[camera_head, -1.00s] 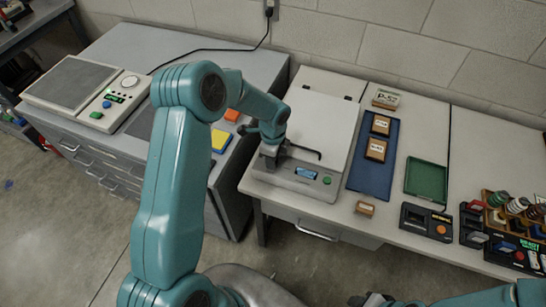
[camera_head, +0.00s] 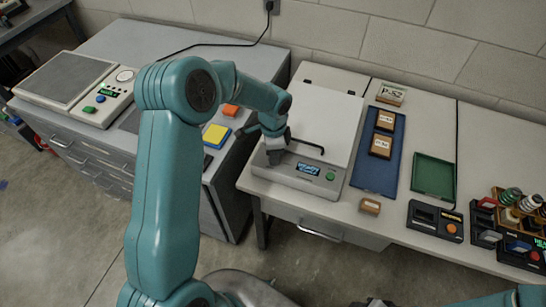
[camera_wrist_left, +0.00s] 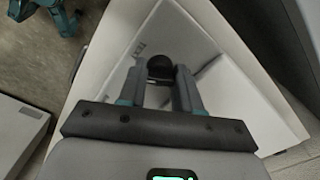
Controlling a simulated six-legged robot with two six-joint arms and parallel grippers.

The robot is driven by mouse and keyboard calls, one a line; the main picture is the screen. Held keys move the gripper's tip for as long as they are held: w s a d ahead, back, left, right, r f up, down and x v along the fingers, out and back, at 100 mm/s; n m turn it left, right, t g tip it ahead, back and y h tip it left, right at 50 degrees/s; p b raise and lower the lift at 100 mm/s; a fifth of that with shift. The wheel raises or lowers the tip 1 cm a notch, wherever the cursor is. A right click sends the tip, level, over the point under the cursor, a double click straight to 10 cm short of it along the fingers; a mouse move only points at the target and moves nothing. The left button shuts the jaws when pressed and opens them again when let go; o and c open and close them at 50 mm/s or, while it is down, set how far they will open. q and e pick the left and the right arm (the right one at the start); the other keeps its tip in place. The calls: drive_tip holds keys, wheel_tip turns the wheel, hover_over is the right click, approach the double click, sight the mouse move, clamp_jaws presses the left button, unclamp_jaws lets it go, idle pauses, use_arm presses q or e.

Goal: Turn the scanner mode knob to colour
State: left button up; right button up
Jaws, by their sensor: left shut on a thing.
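The scanner (camera_head: 335,126) is a pale box with a closed lid and a black handle, on the white table. Its front panel has a small lit display (camera_head: 308,168) and a green button (camera_head: 330,176); the display's words are too small to read. My left gripper (camera_head: 274,157) reaches down to the left end of this panel. In the left wrist view, a dark round knob (camera_wrist_left: 160,67) sits between the two fingertips, and the fingers are shut on it. Its pointer mark cannot be made out. My right gripper (camera_head: 374,302) only just shows at the bottom edge.
A blue mat (camera_head: 371,176) with small boxes, a green tray (camera_head: 433,177) and a black device (camera_head: 435,221) lie right of the scanner. A small box (camera_head: 370,206) sits near the front edge. Another flat device (camera_head: 70,82) stands on the grey cabinet at left.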

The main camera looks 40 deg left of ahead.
use_arm(q)
drive_tip(key=n+b, duration=0.1)
drive_tip(key=n, duration=0.1)
drive_tip(key=n+b, duration=0.1)
drive_tip(key=shift+d+f+n+b, duration=0.1)
drive_tip(key=shift+f+n+b, duration=0.15)
drive_tip(key=shift+n+b, duration=0.1)
drive_tip(key=n+b, duration=0.2)
drive_tip(key=n, duration=0.1)
drive_tip(key=shift+n, duration=0.25)
drive_tip(key=n+b, duration=0.2)
drive_tip(key=n, duration=0.1)
drive_tip(key=shift+r+n, duration=0.1)
drive_tip(key=shift+n, duration=0.3)
drive_tip(key=n+b, duration=0.1)
drive_tip(key=n, duration=0.2)
drive_tip(key=shift+n, duration=0.3)
drive_tip(key=n+b, duration=0.2)
drive_tip(key=n, duration=0.2)
drive_tip(key=shift+r, duration=0.1)
drive_tip(key=n+b, duration=0.1)
drive_tip(key=n, duration=0.3)
drive_tip(key=n+b, duration=0.1)
drive_tip(key=n, duration=0.3)
drive_tip(key=shift+n+b, duration=0.3)
drive_tip(key=shift+n, duration=1.5)
